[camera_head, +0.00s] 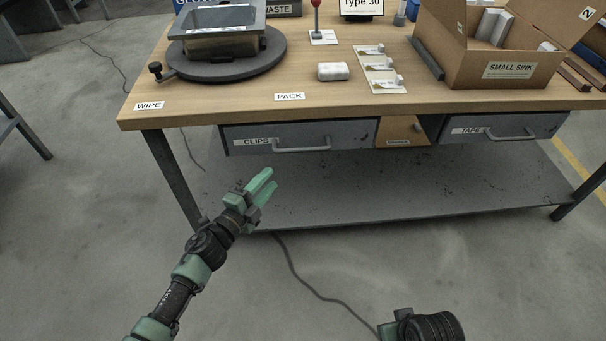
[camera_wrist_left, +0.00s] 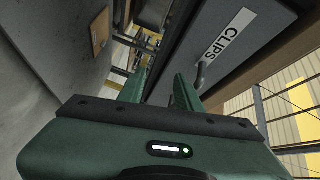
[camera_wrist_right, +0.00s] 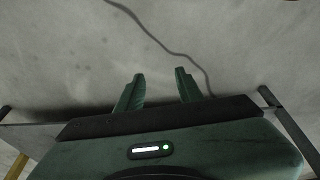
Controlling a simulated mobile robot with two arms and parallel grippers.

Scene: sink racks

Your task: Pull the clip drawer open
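The clip drawer (camera_head: 350,132) is a grey drawer under the left half of the workbench, labelled CLIPS, and it looks closed. Its grey bar handle (camera_head: 303,149) runs along the lower front; the drawer front (camera_wrist_left: 225,55) and part of the handle (camera_wrist_left: 200,76) show in the left wrist view. My left gripper (camera_head: 268,181) is open and empty, below and in front of the drawer, apart from the handle. My right gripper (camera_wrist_right: 160,80) is open and empty over the floor; in the head view only part of its wrist shows at the bottom edge.
A TAPE drawer (camera_head: 505,129) hangs at the right. The workbench (camera_head: 230,103) carries a sink on a turntable (camera_head: 225,62), a white bundle (camera_head: 333,71) and a cardboard box (camera_head: 480,60). A lower shelf (camera_head: 380,195) lies underneath. A cable (camera_head: 295,270) runs over the floor.

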